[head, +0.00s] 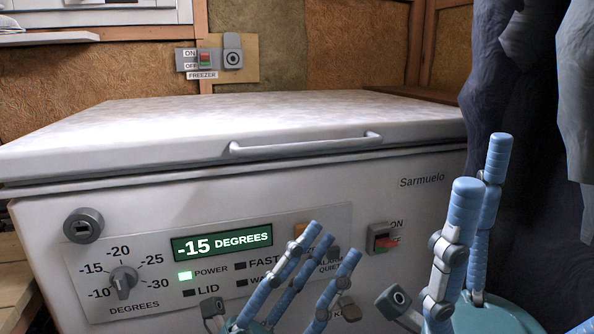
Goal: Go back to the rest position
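My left gripper (332,242) is at the bottom centre of the head view, in front of the freezer's control panel. Its blue fingers point up and to the right, with a gap between them, and it holds nothing. My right gripper (482,165) is at the lower right, its blue fingers extended straight up, apart and empty. The lower parts of both hands are cut off by the picture's bottom edge. The white chest freezer (410,225) fills the middle, and its lid (150,125) looks shut. I cannot tell whether either gripper touches the freezer.
The freezer's panel has a dial (123,281), a green display (222,243) reading -15 degrees and a red switch (385,242). A handle (305,145) juts from the lid. A wall switch (205,59) is behind. Dark draped material (525,90) stands at right.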

